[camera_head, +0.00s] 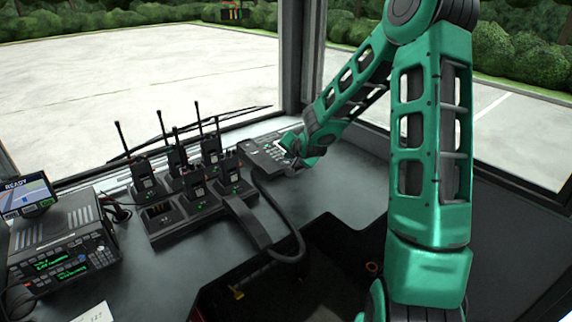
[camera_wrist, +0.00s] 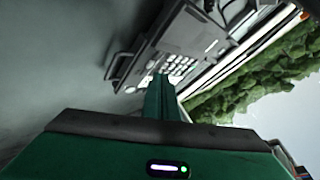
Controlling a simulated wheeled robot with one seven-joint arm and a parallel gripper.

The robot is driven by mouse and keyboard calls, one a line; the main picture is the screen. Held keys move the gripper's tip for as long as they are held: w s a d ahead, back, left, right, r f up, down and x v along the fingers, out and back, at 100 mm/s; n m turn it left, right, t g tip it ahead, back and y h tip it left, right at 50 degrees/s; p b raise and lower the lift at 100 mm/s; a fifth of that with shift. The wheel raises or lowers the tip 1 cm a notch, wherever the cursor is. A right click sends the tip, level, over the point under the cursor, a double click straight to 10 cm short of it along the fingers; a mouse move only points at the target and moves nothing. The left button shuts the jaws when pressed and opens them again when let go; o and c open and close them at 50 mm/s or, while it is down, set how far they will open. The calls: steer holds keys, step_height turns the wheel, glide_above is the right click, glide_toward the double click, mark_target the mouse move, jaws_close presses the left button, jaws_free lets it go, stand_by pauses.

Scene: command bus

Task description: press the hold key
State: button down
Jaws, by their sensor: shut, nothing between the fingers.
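A dark desk phone (camera_head: 262,158) sits at the back of the dash, right of the radio charger. Its light keys show beside my gripper. In the wrist view the phone (camera_wrist: 150,42) has a block of pale keys (camera_wrist: 178,66) and a few lit spots. My gripper (camera_head: 287,147) is shut and empty at the phone's right side. In the wrist view its green fingertips (camera_wrist: 160,80) overlap the lower edge of the key block. I cannot tell whether they touch a key. The key labels are too small to read, so I cannot tell which one is the hold key.
A charger (camera_head: 170,227) with several handheld radios stands left of the phone. A handset (camera_head: 246,222) with a thick cord lies in front of it. A radio unit (camera_head: 66,250) and a small screen (camera_head: 27,193) are at the left. The window post (camera_head: 305,60) rises behind the phone.

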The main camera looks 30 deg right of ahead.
steer(key=shift+f, duration=0.15)
steer(key=shift+f, duration=0.2)
steer(key=shift+f, duration=0.3)
stand_by(0.9)
steer(key=shift+r, duration=0.75)
steer(key=shift+r, duration=0.1)
steer(key=shift+s+d+r, duration=0.1)
steer(key=shift+s+r, duration=0.1)
steer(key=shift+r, duration=1)
steer(key=shift+s+r, duration=0.2)
steer(key=shift+r, duration=1)
